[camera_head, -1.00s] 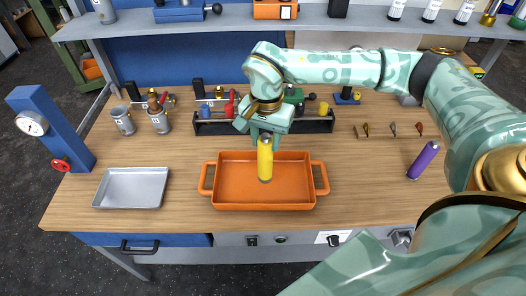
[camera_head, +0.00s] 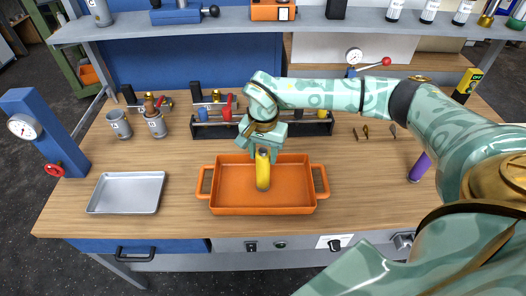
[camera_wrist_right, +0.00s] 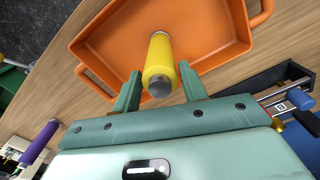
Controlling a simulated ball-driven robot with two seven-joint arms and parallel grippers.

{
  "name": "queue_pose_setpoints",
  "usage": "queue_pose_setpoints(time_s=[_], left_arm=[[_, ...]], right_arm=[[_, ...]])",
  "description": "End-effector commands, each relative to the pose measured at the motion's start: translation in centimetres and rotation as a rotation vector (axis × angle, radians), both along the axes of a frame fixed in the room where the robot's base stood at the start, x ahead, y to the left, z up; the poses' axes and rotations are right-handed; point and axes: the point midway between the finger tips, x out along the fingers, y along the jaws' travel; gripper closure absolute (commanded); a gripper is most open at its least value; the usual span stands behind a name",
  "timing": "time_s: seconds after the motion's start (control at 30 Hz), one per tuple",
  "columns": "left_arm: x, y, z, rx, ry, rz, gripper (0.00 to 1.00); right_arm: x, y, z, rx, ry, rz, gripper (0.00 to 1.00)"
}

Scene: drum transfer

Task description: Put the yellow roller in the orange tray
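The yellow roller (camera_head: 263,172) has a dark metal cap and is upright, its lower end at the floor of the orange tray (camera_head: 228,209). In the right wrist view the roller (camera_wrist_right: 159,55) shows cap end nearest, over the tray (camera_wrist_right: 205,62). My right gripper (camera_head: 264,150) is around the roller's upper part. In the wrist view its fingers (camera_wrist_right: 160,88) stand on both sides of the roller with visible gaps, so it is open. My left gripper is not in view.
A grey metal tray (camera_head: 128,193) lies left of the orange tray. A dark rack (camera_head: 211,131) with coloured rollers stands behind my right gripper. A purple roller (camera_head: 419,167) stands at right, near my right arm. Bare wood lies between the trays and the purple roller.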

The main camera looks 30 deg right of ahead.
Motion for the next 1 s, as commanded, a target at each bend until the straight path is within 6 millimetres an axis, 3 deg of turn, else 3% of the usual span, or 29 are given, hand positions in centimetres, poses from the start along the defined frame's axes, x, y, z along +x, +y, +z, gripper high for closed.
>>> queue_pose_setpoints(time_s=[0.37,0.47,0.8,1.0], left_arm=[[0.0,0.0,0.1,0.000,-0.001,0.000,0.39],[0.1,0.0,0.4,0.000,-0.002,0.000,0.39],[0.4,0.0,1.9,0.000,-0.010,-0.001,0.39],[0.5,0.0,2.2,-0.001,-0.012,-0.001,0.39]], right_arm=[[0.0,0.0,0.4,0.001,-0.001,-0.001,0.43],[0.1,-0.1,1.7,-0.001,-0.003,-0.001,0.43],[0.1,-0.1,9.5,0.000,-0.005,-0.001,0.43],[0.1,0.0,12.0,0.000,-0.002,0.000,0.43]])
